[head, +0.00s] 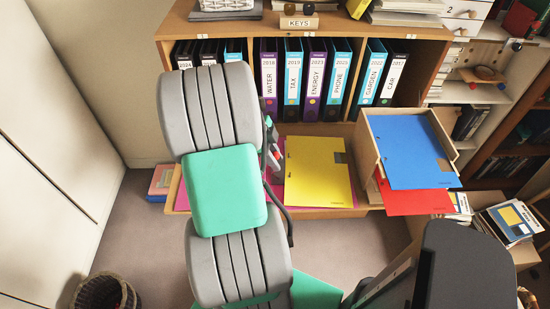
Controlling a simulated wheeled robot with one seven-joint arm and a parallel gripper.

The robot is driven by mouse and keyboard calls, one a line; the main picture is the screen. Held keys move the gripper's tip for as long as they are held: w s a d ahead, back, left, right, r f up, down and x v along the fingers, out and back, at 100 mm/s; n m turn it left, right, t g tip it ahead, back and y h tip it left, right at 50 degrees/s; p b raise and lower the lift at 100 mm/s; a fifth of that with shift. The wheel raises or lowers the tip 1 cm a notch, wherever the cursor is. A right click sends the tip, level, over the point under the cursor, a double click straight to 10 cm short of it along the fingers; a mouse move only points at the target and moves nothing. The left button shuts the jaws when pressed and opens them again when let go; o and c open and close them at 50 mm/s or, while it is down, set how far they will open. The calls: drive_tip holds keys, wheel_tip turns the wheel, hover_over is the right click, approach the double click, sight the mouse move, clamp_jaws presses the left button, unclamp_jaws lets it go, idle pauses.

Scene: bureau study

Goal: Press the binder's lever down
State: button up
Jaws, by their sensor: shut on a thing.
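The spines of those at the left are partly covered by my arm. No open binder and no lever can be made out. My large grey and green arm reaches across the middle left and hides what lies behind it. My gripper's jaws are hidden behind the arm. Small grey and red parts show at its right edge, too small to identify.
A yellow folder (315,172) lies on the pulled-out wooden surface (322,212) below the binders. A basket (104,291) stands on the floor at left, books (510,222) at right.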

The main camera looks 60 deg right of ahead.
clamp_jaws()
idle(0.8)
drive_tip(key=shift+f, duration=0.1)
